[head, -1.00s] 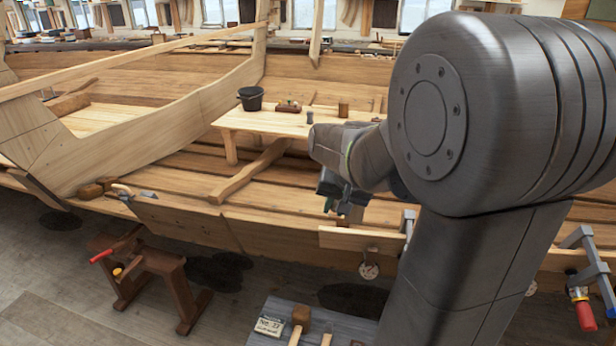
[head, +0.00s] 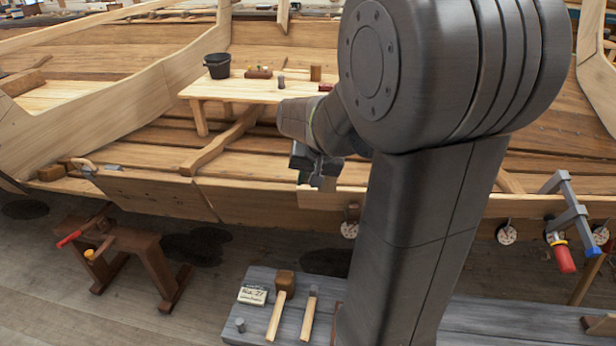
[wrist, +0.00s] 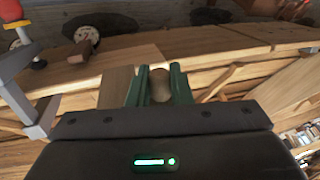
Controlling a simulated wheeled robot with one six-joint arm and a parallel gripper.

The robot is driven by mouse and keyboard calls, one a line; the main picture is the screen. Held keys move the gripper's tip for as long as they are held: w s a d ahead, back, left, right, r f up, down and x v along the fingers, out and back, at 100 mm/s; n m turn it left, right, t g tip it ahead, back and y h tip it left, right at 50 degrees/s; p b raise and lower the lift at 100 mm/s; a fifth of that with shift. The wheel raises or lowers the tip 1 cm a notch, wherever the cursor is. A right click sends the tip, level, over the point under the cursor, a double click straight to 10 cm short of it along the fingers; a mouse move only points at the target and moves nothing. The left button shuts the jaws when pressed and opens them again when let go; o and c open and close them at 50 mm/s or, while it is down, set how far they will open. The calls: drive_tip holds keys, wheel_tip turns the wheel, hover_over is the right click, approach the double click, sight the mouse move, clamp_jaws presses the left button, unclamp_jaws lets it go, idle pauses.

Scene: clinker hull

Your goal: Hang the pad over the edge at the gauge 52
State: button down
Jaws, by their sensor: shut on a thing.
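My gripper (head: 313,182) is over the near edge of the hull, low beside a pale wooden board (head: 325,199) on that edge. In the wrist view its green fingers (wrist: 159,86) are shut on a tan piece, the pad (wrist: 160,90), only partly visible between them. Below the board hangs a round white gauge (head: 350,229). A round gauge also shows in the wrist view (wrist: 80,30), near a clamp. The numbers on the gauges are too small to read.
A bench with mallets (head: 285,283) stands in front. A bucket (head: 217,65) stands on a plank table inside the hull.

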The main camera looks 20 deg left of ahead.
drive_tip(key=w+a+f+b, duration=0.1)
drive_tip(key=w+f+b, duration=0.2)
drive_tip(key=f+b, duration=0.4)
drive_tip(key=shift+w+f, duration=0.4)
drive_tip(key=shift+f, duration=1.7)
drive_tip(key=shift+a+f+b, duration=0.15)
drive_tip(key=shift+f+b, duration=0.2)
drive_tip(key=shift+b, duration=0.1)
drive_tip(key=c, duration=1.2)
unclamp_jaws()
drive_tip(key=shift+w, duration=0.1)
drive_tip(key=shift+c, duration=0.2)
drive_tip(key=v, duration=1.4)
drive_tip(key=shift+f, duration=0.15)
